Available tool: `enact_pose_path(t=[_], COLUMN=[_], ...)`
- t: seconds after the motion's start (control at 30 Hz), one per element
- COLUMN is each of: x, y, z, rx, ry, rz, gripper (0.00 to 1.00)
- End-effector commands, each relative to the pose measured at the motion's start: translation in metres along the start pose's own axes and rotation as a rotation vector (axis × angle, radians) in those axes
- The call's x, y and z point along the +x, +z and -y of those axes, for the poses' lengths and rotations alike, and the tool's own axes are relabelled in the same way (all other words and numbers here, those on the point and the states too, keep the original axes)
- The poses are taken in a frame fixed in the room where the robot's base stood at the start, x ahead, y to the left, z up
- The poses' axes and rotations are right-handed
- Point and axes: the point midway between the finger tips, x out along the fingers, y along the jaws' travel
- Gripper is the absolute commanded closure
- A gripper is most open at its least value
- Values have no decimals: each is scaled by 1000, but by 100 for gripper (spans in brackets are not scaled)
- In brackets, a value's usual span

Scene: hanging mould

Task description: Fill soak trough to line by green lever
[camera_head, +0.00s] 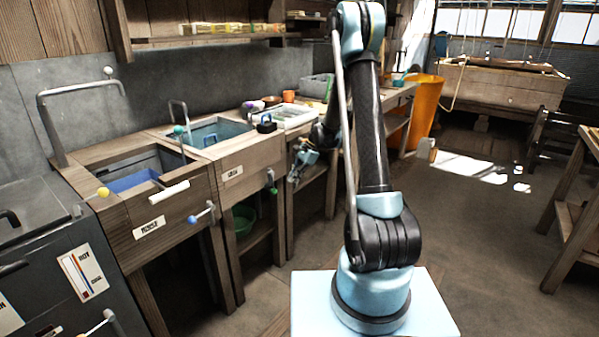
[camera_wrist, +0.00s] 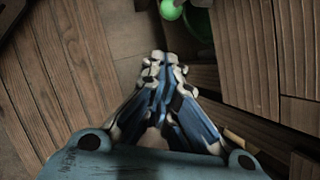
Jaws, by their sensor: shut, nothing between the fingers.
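Two wooden troughs stand along the left wall in the head view. The right trough (camera_head: 216,151) has a grey-blue basin and a small front label that I cannot read surely. A green lever (camera_head: 271,183) is on its front right. A green knob, apparently this lever's (camera_wrist: 171,9), shows at the wrist view's top edge. A tap (camera_head: 183,113) with a teal knob stands at the right trough. My gripper (camera_head: 294,177) is right of the lever, apart from it. In the wrist view my gripper (camera_wrist: 164,58) is shut and empty, below the knob. The water level is not clear.
The left trough (camera_head: 117,207) has a blue-handled lever (camera_head: 201,213) in front and a blue basin. A green bowl (camera_head: 243,221) sits on the shelf below. Wooden panels (camera_wrist: 248,50) stand close right of my gripper. The floor (camera_head: 480,230) on the right is clear.

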Motion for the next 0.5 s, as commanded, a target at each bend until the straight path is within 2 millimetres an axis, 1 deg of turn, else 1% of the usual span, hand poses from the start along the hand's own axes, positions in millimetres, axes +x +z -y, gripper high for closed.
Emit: enact_pose_path(t=[0.03, 0.1, 0.2, 0.3, 0.5], x=[10, 20, 31, 39, 47], y=[0, 0, 11, 19, 28], z=[0, 0, 0, 0, 0], rx=[-2, -2, -3, -3, -1], ry=[1, 1, 2, 1, 0], rz=[0, 0, 1, 0, 0], gripper=[100, 100, 100, 100, 100])
